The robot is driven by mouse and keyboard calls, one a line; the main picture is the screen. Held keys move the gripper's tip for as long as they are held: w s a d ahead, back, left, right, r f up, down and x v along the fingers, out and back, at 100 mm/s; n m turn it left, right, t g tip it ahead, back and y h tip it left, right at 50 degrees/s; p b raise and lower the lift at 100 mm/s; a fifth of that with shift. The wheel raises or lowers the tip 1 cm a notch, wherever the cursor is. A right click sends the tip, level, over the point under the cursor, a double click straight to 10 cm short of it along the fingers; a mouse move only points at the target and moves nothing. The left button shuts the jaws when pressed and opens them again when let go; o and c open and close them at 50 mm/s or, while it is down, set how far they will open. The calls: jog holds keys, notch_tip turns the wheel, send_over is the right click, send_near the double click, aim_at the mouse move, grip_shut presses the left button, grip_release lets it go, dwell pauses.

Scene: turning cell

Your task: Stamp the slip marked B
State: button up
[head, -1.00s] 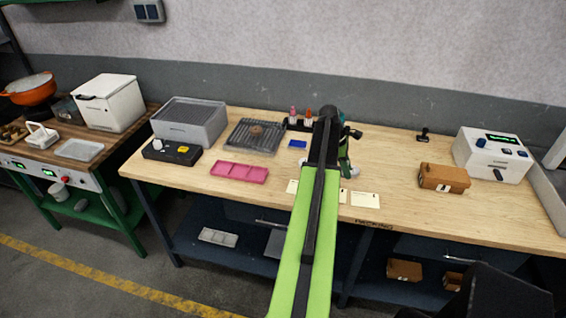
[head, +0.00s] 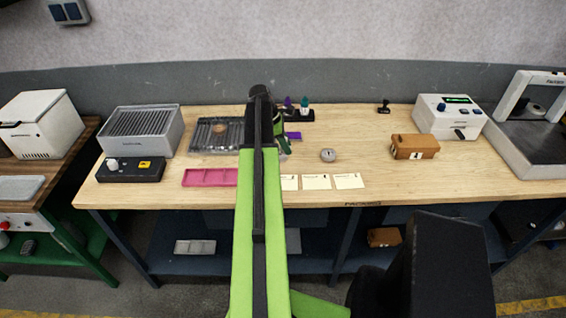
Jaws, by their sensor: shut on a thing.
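Three pale slips lie in a row near the bench's front edge: a left one (head: 289,183), a middle one (head: 317,182) and a right one (head: 348,181). Their marks are too small to read, so I cannot tell which is B. A dark stamp-like thing (head: 384,106) stands at the back of the bench. A purple pad (head: 292,135) lies beside my arm. My gripper (head: 284,146) is above the bench, behind the slips and largely hidden by my arm. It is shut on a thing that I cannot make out.
A round grey thing (head: 328,155) lies behind the slips. A rack (head: 299,115) with purple and teal bottles stands behind my arm. A pink tray (head: 208,178) is left, a brown box (head: 414,147) and white device (head: 449,117) right. The bench front right is clear.

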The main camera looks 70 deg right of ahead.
send_over(291, 182)
jog(key=w+a, duration=0.1)
jog(key=f+b, duration=0.5)
jog(key=shift+w+d+f, duration=0.1)
jog(key=shift+w, duration=0.1)
jog(key=shift+f+b, duration=0.55)
jog(key=shift+b, duration=0.15)
dwell(1.7)
jog(key=shift+r, duration=0.15)
notch_tip(291, 182, up, 7)
jog(key=p, duration=0.7)
